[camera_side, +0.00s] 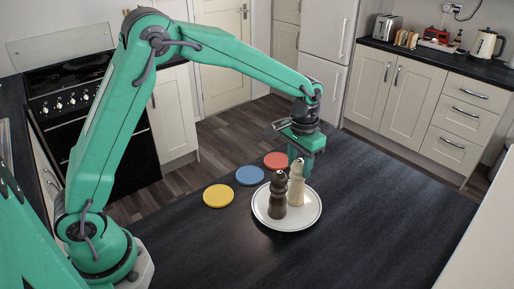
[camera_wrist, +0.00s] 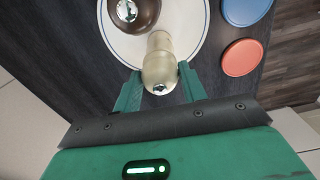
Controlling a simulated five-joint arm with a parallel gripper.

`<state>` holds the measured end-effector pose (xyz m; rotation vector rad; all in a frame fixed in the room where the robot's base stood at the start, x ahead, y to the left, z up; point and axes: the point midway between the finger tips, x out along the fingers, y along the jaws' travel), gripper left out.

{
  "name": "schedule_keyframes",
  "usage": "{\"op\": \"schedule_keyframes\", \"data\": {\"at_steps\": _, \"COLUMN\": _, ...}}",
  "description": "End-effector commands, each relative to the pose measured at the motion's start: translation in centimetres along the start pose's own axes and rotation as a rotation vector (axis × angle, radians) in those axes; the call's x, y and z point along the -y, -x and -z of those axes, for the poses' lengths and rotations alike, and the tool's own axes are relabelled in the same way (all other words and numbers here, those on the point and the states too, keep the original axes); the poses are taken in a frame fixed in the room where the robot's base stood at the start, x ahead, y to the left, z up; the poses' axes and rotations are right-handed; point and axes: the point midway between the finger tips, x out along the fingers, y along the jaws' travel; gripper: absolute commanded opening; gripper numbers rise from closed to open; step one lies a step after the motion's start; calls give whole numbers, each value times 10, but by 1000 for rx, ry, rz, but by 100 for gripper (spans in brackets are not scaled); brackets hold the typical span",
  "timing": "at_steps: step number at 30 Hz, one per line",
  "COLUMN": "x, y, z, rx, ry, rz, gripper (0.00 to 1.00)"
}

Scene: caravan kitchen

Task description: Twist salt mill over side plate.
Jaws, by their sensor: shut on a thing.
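The pale cream mill (camera_side: 297,184), which I take to be the salt mill by its colour, stands upright over the white side plate (camera_side: 311,217). In the wrist view the cream mill (camera_wrist: 160,50) lies between the two green fingers of my gripper (camera_wrist: 160,73). My gripper (camera_side: 301,164) comes from above and behind and is shut on the mill's upper part. A dark brown mill (camera_side: 278,197) stands on the plate close beside it, to the left. The dark mill partly hides the cream mill's base, so I cannot tell whether that base touches the plate.
Yellow (camera_side: 218,196), blue (camera_side: 250,175) and red (camera_side: 276,160) discs lie in a row left of and behind the plate, near the dark worktop's far edge. The worktop (camera_side: 395,215) is clear to the right. Cabinets and a cooker stand beyond.

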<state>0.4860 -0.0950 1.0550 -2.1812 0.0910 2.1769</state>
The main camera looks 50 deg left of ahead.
Motion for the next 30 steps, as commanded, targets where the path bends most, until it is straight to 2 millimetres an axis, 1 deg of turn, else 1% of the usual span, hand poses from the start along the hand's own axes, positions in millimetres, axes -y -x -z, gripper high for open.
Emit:
{"op": "schedule_keyframes", "data": {"at_steps": 1, "x": 0, "y": -3, "z": -1, "rx": 7, "ry": -36, "rz": 1, "gripper": 21}}
{"op": "schedule_keyframes", "data": {"at_steps": 30, "x": 1, "y": -4, "z": -2, "rx": 10, "ry": -785, "rz": -3, "gripper": 21}}
